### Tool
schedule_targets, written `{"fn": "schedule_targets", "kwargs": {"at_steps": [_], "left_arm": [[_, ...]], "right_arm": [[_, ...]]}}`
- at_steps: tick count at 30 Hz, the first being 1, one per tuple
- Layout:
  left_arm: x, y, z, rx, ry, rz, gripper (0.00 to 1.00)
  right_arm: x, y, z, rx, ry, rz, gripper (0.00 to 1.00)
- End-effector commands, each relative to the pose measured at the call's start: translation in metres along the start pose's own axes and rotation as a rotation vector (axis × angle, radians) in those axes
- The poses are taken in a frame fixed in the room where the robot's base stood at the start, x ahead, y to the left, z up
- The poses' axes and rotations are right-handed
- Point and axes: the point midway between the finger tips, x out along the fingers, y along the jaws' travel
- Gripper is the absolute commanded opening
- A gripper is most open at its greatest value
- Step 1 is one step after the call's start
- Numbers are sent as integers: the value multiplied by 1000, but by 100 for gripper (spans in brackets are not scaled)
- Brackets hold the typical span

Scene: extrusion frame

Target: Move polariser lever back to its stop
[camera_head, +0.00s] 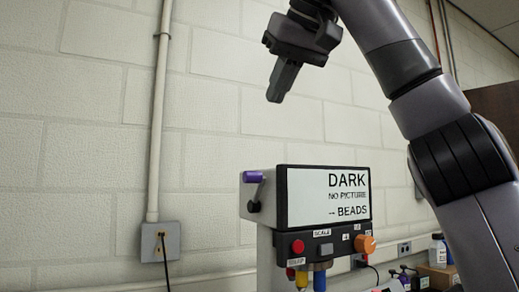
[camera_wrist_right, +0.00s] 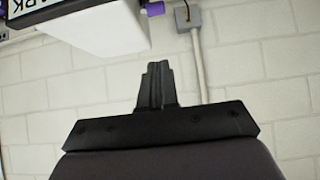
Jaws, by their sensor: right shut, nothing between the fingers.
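A purple-tipped lever (camera_head: 253,178) sticks out on the left side of a grey device with a screen (camera_head: 280,200). I take it for the polariser lever; its stop cannot be made out. The purple part (camera_wrist_right: 155,8) also shows at the top edge of the right wrist view, beside the device's white housing (camera_wrist_right: 105,27). My right gripper (camera_head: 275,97) is shut and empty, pointing down, well above the device and apart from the lever. Its closed fingers (camera_wrist_right: 157,70) show in the right wrist view. My left gripper is not in view.
The screen reads "DARK, NO PICTURE, BEADS". Below it are a red button (camera_head: 298,246) and an orange knob (camera_head: 365,245). A pale block wall with a conduit (camera_head: 159,110) and outlet box (camera_head: 161,242) stands behind. A bottle (camera_head: 438,250) stands at the lower right. Space left of the device looks clear.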

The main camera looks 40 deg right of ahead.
Motion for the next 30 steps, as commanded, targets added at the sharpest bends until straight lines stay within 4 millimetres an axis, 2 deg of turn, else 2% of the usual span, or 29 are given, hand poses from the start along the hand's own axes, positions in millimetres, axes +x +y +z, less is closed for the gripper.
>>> {"fn": "schedule_targets", "kwargs": {"at_steps": [5, 24, 30], "left_arm": [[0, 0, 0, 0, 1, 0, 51], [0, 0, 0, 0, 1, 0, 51], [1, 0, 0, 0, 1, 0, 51]], "right_arm": [[13, 0, 0, -2, -8, 0, 0], [101, 0, 1, -1, -7, -1, 0], [114, 1, 14, 1, -4, 2, 0]]}}
